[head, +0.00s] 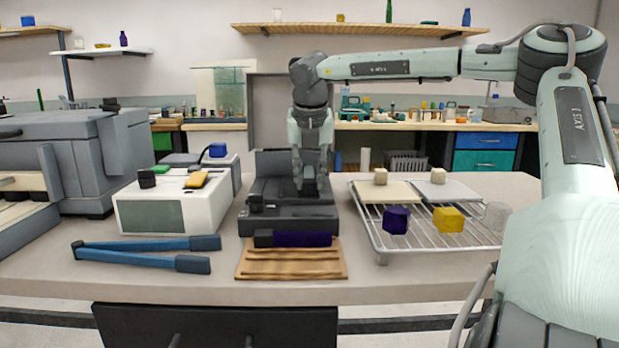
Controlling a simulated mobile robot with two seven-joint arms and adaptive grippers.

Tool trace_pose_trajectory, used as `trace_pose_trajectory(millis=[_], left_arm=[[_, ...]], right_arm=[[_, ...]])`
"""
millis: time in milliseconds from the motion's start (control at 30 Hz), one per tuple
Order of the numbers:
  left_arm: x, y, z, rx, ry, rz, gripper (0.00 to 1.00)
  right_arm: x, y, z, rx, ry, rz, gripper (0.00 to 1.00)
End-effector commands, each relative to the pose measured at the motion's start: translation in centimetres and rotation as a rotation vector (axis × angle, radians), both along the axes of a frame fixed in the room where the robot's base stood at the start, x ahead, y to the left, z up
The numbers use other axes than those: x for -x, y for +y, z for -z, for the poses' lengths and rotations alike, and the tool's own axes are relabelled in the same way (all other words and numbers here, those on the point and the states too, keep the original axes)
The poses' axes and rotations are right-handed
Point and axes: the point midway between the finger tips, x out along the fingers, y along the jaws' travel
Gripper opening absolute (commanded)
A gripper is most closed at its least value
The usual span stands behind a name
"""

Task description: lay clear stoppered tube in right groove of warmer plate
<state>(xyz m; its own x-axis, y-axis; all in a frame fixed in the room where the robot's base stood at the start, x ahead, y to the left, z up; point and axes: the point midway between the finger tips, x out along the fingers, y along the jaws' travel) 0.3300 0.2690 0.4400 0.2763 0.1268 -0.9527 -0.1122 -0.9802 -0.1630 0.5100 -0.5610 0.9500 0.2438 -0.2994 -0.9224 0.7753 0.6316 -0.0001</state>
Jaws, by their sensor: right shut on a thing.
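My right gripper (312,188) points straight down over the right part of a dark grey device (290,222), which appears to be the warmer plate. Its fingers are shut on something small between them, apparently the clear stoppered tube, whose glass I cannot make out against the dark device. The grooves of the plate are hard to see, and the gripper covers part of its right side. I cannot tell whether the tube touches the plate. My left gripper is not in view.
In front lies a grooved wooden board (291,271) with a dark purple tube (301,239). A wire rack (430,238) at right bears purple (396,220), yellow (447,219) and pale pieces. At left are a white box (172,212) and blue-handled tongs (140,254).

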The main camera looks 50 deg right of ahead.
Motion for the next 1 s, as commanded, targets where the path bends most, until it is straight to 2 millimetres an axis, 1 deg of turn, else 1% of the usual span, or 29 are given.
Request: trace_pose_trajectory(millis=[200, 467, 500, 700, 1000], left_arm=[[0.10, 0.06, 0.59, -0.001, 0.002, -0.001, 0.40], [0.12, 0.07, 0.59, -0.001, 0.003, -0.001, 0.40], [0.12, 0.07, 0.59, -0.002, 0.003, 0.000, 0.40], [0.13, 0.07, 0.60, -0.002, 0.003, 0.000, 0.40], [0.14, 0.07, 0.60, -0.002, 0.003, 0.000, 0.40]], right_arm=[[-0.02, -0.02, 0.32, 0.001, -0.001, 0.000, 0.00], [-0.01, -0.01, 0.29, 0.001, -0.001, 0.000, 0.00], [-0.01, -0.01, 0.29, 0.001, -0.001, 0.000, 0.25], [0.00, -0.01, 0.30, 0.000, 0.000, 0.000, 0.48], [0.03, 0.04, 0.18, 0.000, 0.000, 0.000, 0.48]])
